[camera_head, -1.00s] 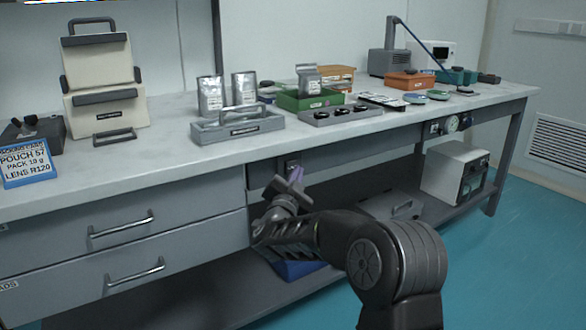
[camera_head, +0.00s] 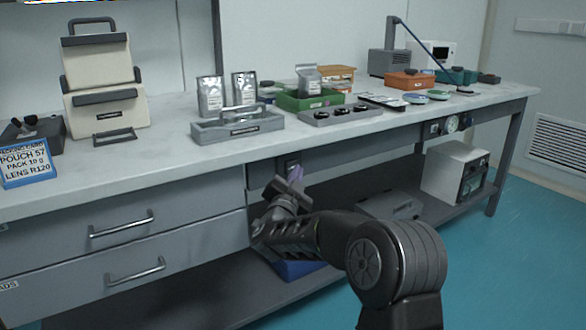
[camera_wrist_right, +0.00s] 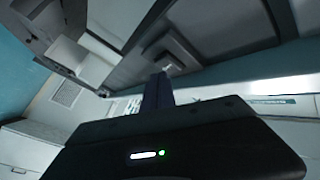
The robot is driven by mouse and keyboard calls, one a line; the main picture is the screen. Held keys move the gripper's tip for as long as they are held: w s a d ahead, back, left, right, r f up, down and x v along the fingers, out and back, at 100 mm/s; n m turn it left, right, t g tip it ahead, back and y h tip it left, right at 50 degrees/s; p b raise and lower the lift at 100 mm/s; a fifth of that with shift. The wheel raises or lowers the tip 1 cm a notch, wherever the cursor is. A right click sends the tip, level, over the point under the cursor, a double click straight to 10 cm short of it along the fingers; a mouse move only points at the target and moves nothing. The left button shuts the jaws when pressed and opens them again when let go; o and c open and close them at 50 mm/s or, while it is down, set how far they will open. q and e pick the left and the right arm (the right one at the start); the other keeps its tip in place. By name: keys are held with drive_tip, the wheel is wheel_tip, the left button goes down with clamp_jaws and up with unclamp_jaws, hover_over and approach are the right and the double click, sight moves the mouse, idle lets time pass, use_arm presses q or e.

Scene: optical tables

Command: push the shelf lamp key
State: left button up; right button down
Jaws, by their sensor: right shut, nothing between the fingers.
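A small dark switch box (camera_head: 291,163), which looks like the shelf lamp key's housing, is fixed under the front edge of the bench top, right of the drawers. In the right wrist view, a dark box (camera_wrist_right: 172,48) with a small pale part on its face lies just beyond my fingertips. My right gripper (camera_head: 296,173) is shut and empty, its purplish fingertips right at the lower part of the switch box. Its fingers also show in the right wrist view (camera_wrist_right: 158,88). I cannot tell whether they touch the key. My left gripper is out of view.
The bench top (camera_head: 165,150) overhangs just above my gripper. Two drawers with bar handles (camera_head: 122,224) are to the left. On the lower shelf are a blue bin (camera_head: 298,270), a grey case (camera_head: 392,206) and a white instrument (camera_head: 452,172). The floor at right is clear.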

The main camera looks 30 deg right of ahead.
drive_tip(key=shift+w, duration=0.1)
drive_tip(key=shift+w, duration=0.35)
drive_tip(key=shift+s, duration=0.45)
idle(0.4)
drive_tip(key=s+b, duration=0.2)
drive_tip(key=s, duration=0.4)
